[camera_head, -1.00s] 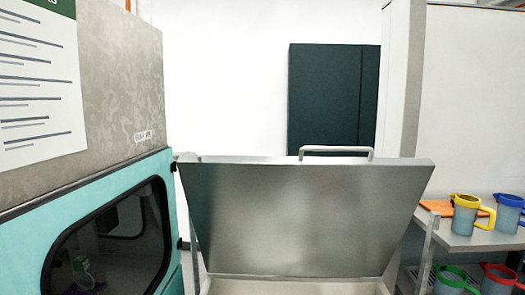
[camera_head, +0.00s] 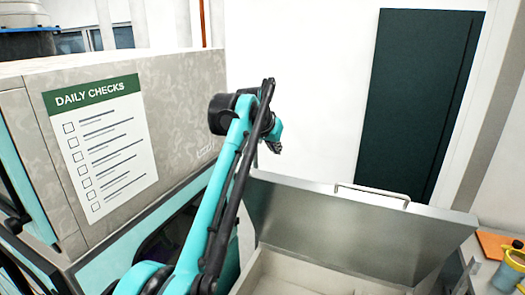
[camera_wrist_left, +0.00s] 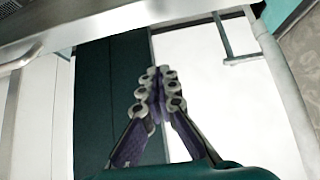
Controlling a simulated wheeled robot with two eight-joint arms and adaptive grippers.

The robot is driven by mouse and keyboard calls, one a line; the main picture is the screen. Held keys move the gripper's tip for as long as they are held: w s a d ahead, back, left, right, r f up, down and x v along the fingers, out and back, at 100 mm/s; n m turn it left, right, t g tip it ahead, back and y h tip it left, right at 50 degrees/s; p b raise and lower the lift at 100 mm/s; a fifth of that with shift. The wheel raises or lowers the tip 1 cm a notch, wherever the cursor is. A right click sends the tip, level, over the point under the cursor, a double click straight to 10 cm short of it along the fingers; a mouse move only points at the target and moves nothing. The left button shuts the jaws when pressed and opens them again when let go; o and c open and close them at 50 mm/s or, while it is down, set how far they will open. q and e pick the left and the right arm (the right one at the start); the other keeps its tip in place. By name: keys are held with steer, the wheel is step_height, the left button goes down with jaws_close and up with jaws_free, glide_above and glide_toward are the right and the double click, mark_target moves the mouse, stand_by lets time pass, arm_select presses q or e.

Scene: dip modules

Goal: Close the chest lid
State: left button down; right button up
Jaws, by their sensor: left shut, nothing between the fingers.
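The chest lid (camera_head: 345,225) is a flat grey metal panel, standing raised and tilted back in the head view. Its bar handle (camera_head: 374,192) is on the top edge. The pale interior of the open chest (camera_head: 285,272) shows below the lid. My left arm rises in front of the teal machine, left of the lid, and its far end is level with or above the lid's left corner. In the left wrist view my left gripper (camera_wrist_left: 158,85) is shut and empty, its fingertips together. I cannot tell whether it touches anything. My right gripper is not in view.
A teal and grey machine (camera_head: 165,115) with a checklist sheet (camera_head: 103,145) stands close on the left. A dark green panel (camera_head: 415,105) is on the white wall behind. A shelf with an orange item (camera_head: 495,244) and a jug (camera_head: 510,270) is at the right.

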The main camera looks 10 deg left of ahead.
mark_target(277, 174)
arm_select(q)
steer(key=x, duration=0.6)
steer(key=a+x, duration=0.1)
steer(key=x, duration=0.2)
steer(key=shift+w+d+f, duration=0.1)
steer(key=shift+f, duration=0.45)
steer(key=s, duration=0.2)
steer(key=shift+s+a+f, duration=0.2)
steer(key=shift+s+a, duration=0.05)
steer(key=shift+s+f, duration=0.1)
steer(key=shift+s, duration=0.05)
steer(key=shift+f, duration=0.15)
steer(key=shift+s, duration=0.1)
